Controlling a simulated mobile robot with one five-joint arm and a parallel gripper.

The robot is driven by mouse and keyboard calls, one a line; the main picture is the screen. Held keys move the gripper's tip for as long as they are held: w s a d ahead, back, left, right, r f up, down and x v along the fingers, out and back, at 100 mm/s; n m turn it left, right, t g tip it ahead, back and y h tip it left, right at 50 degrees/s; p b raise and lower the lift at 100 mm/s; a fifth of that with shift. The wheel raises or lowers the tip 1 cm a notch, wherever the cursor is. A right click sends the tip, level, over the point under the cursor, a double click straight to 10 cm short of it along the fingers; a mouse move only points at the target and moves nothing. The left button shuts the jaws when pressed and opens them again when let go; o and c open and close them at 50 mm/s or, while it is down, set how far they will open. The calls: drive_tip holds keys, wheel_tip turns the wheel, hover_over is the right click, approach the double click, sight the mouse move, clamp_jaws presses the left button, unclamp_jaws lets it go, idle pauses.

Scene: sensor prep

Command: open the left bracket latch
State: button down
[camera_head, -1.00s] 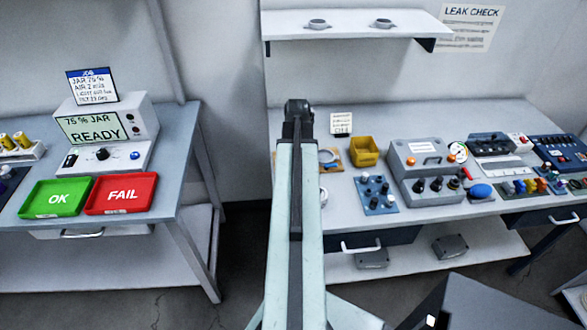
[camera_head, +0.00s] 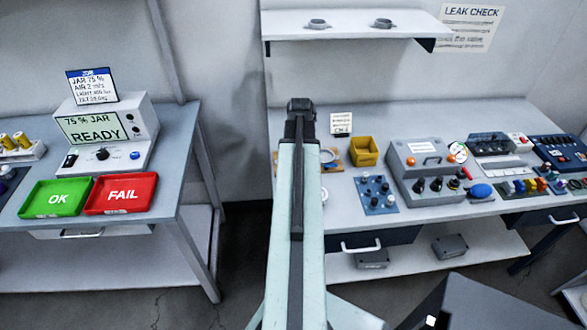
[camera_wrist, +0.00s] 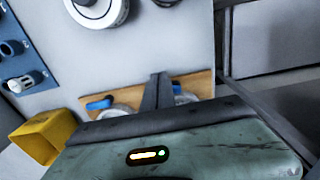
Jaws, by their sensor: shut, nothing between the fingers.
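A wooden board (camera_wrist: 206,84) lies on the right-hand bench. In the wrist view it carries two round, pale brackets, each with a blue latch piece: one latch (camera_wrist: 99,104) on the picture's left, the other (camera_wrist: 177,80) on the right. My gripper (camera_wrist: 160,80) is shut and empty, over the board between the two brackets and close to the right one, partly covering it. Whether it touches the right latch I cannot tell. In the head view the board (camera_head: 332,158) is mostly hidden behind my arm. I cannot tell whether either latch is open.
A yellow bin (camera_head: 364,151) stands beside the board, also in the wrist view (camera_wrist: 42,138). A blue knob panel (camera_head: 376,194) and a grey control box (camera_head: 420,165) are farther right. A small card (camera_head: 341,123) stands behind. A shelf (camera_head: 350,25) hangs above the bench.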

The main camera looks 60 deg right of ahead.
drive_tip(key=shift+d, duration=0.25)
wheel_tip(320, 180, up, 6)
drive_tip(key=p, duration=0.6)
drive_tip(key=shift+s+a, duration=0.2)
drive_tip(key=shift+a, duration=0.1)
